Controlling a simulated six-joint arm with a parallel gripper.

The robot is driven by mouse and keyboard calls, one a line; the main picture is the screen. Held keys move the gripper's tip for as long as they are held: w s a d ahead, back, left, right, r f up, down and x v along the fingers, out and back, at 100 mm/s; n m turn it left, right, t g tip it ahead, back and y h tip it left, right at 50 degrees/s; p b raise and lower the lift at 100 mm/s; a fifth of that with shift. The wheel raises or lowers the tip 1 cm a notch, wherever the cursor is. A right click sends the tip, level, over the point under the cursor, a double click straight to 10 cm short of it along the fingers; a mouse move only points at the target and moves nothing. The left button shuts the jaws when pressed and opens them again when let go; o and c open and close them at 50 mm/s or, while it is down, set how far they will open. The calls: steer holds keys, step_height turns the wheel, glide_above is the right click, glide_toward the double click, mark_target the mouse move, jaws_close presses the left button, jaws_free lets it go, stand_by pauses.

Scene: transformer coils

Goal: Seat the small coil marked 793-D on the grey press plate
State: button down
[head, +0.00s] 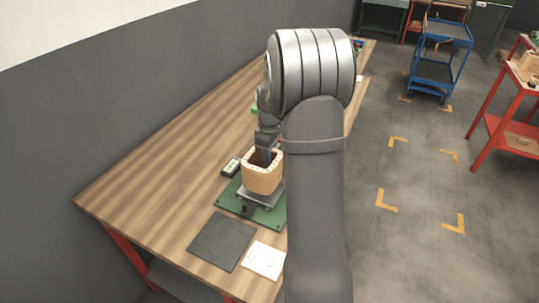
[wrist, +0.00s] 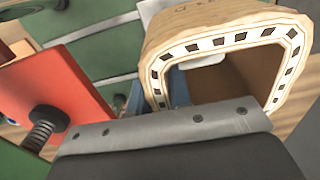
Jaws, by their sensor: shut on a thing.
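A tan coil (head: 262,182), hollow with a rounded-square opening, is upright over the grey press plate (head: 246,196) in the head view. Whether its underside touches the plate cannot be told. My gripper (head: 264,152) reaches down at the coil's top rim and is shut on its wall. In the wrist view the coil's (wrist: 178,28) pale rim with dark squares shows beyond my gripper's grey finger (wrist: 165,130). Marks on the coil's side are too partial to read.
The press plate stands on a green base (head: 230,198). A small dark device (head: 231,167) lies behind it; a dark mat (head: 222,241) and white sheet (head: 264,260) lie in front. The wooden bench (head: 160,160) is clear at left.

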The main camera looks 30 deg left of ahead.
steer(key=shift+f, duration=1.25)
stand_by(1.1)
steer(key=c, duration=1.2)
jaws_free()
steer(key=shift+c, duration=0.2)
step_height(320, 180, up, 18)
steer(key=shift+f, duration=0.25)
step_height(320, 180, down, 18)
steer(key=shift+r, duration=0.3)
